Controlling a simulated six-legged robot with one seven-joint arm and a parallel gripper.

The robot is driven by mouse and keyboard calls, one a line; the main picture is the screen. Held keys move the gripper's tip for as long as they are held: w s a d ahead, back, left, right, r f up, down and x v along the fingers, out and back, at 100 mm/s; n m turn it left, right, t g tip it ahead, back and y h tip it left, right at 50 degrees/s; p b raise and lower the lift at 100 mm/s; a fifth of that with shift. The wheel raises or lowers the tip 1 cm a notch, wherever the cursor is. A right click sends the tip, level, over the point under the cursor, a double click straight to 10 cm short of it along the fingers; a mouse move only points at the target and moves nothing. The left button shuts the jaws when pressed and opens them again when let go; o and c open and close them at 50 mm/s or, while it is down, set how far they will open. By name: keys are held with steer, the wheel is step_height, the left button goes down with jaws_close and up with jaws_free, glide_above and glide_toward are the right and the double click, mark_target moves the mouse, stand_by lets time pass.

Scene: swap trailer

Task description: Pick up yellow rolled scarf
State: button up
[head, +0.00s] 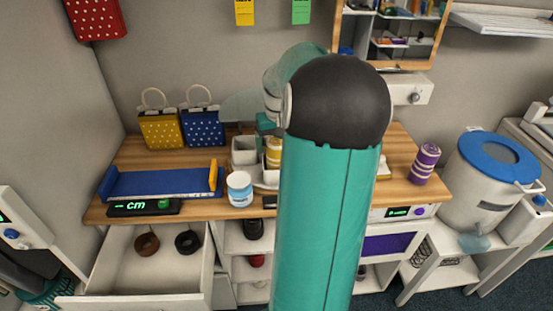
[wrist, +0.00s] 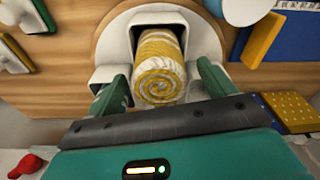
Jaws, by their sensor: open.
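The yellow rolled scarf (wrist: 160,68), banded yellow and white with a spiral end, stands in a white holder (wrist: 113,40) in the wrist view. In the head view the scarf (head: 273,152) shows only in part beside my arm. My gripper (wrist: 162,77) is open, with one green finger on each side of the scarf's near end. Whether either finger touches the scarf I cannot tell. In the head view my arm hides much of the holder and the gripper's fingertips.
A white and blue jar (head: 240,189) stands just left of the holder on the wooden counter (head: 140,160). A blue tray (head: 160,182), a yellow bag (head: 161,130) and a blue bag (head: 202,128) are farther left. A purple roll (head: 425,163) stands right. An open drawer (head: 150,280) juts out below.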

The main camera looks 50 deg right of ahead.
step_height(320, 180, down, 3)
steer(key=shift+d+r, duration=0.1)
steer(key=c, duration=1.1)
